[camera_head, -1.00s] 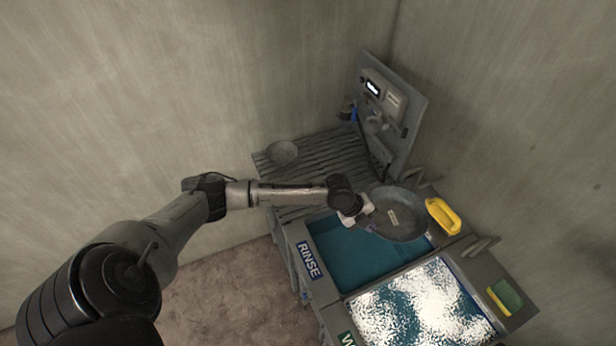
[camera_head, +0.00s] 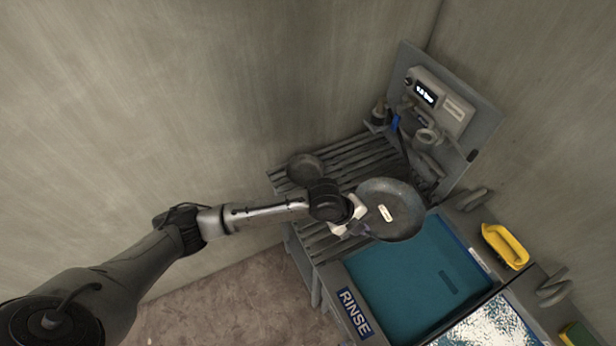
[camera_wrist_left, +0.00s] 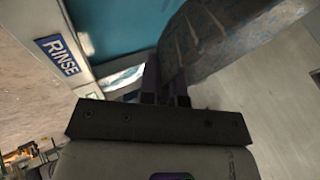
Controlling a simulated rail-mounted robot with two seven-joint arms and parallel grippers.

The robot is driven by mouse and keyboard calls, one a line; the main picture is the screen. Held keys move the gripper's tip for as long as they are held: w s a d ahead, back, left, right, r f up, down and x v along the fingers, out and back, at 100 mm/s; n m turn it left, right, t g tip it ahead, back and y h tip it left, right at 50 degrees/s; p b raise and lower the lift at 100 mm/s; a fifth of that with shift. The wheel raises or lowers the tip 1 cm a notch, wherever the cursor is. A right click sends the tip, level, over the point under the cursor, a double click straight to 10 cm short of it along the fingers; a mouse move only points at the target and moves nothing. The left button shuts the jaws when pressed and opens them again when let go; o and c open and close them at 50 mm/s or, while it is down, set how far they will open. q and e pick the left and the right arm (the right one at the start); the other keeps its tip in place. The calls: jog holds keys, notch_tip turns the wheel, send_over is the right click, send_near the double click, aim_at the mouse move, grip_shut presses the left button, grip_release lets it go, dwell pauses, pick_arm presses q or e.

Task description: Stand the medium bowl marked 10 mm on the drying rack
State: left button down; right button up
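A grey speckled bowl with a pale label (camera_head: 391,209) is held by my left gripper (camera_head: 352,222) at its left rim. The label is too small to read. In the left wrist view the gripper fingers (camera_wrist_left: 166,90) are closed on the rim of the bowl (camera_wrist_left: 225,40). The bowl hangs over the near right side of the slatted drying rack (camera_head: 345,158) and the edge of the rinse basin, apparently above both. A smaller grey bowl (camera_head: 305,167) rests at the rack's far left. My right gripper is not in view.
A grey panel with a display (camera_head: 440,100) stands behind the rack. A yellow object (camera_head: 505,246) sits on the right ledge. Slats between the small bowl and panel look clear.

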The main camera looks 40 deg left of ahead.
pick_arm(q)
jog(key=shift+a+f+n, duration=0.2)
jog(key=shift+a+n, duration=0.1)
jog(key=shift+a, duration=0.2)
send_over(318, 229)
notch_tip(318, 229, down, 7)
jog(key=shift+d+f, duration=0.1)
jog(key=shift+f, duration=2)
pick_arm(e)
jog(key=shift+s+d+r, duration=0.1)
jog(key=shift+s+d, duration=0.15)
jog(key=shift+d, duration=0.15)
pick_arm(q)
jog(key=shift+f, duration=0.1)
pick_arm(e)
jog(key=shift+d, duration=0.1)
